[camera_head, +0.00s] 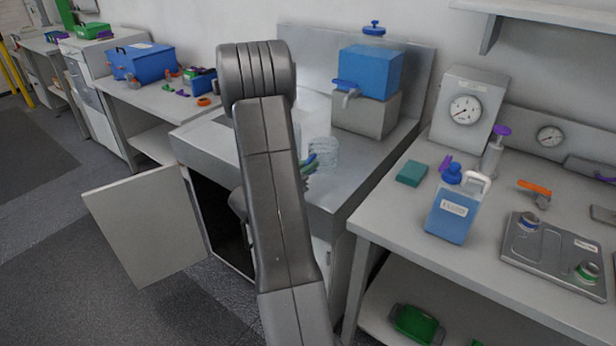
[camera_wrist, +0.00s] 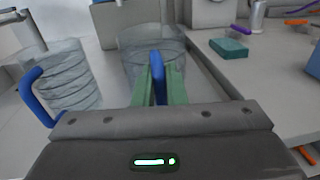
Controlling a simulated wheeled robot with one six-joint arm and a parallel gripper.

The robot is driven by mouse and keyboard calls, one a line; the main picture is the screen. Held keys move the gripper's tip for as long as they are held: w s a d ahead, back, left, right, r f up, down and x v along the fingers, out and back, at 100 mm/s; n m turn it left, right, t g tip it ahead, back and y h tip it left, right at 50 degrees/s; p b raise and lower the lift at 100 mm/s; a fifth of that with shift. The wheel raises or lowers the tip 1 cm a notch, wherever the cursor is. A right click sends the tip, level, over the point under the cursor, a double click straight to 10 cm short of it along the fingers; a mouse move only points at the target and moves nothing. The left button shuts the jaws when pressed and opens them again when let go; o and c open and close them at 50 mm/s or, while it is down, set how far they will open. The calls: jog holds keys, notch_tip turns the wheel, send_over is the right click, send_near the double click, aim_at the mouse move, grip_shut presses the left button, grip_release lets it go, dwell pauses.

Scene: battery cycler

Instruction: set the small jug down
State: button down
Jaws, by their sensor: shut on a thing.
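A clear jug (camera_head: 323,155) with a blue handle is at the steel worktop, just right of my arm. In the wrist view the clear jug (camera_wrist: 135,48) is ahead of my gripper (camera_wrist: 159,82), whose green fingers are shut on its blue handle. In the head view my gripper (camera_head: 309,166) is mostly hidden behind my arm. The jug looks upright and low over the worktop; I cannot tell whether its base touches. A second clear, ribbed jug (camera_wrist: 68,75) with a blue handle stands to the left in the wrist view.
A blue dispenser (camera_head: 370,72) with a tap stands on a grey block behind the jug. The worktop (camera_head: 345,190) is bare in front. A side bench to the right holds a teal block (camera_head: 411,173) and a blue container (camera_head: 452,215). A cabinet door (camera_head: 148,225) hangs open below left.

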aim_at(316, 172)
jog(key=shift+f, duration=1.95)
jog(key=shift+f, duration=0.2)
jog(key=c, duration=1.5)
grip_release()
jog(key=shift+r, duration=0.2)
jog(key=b+v, duration=0.1)
jog(key=v, duration=1.1)
jog(key=shift+s+b, duration=0.1)
jog(key=shift+b, duration=0.3)
jog(key=shift+f, duration=0.1)
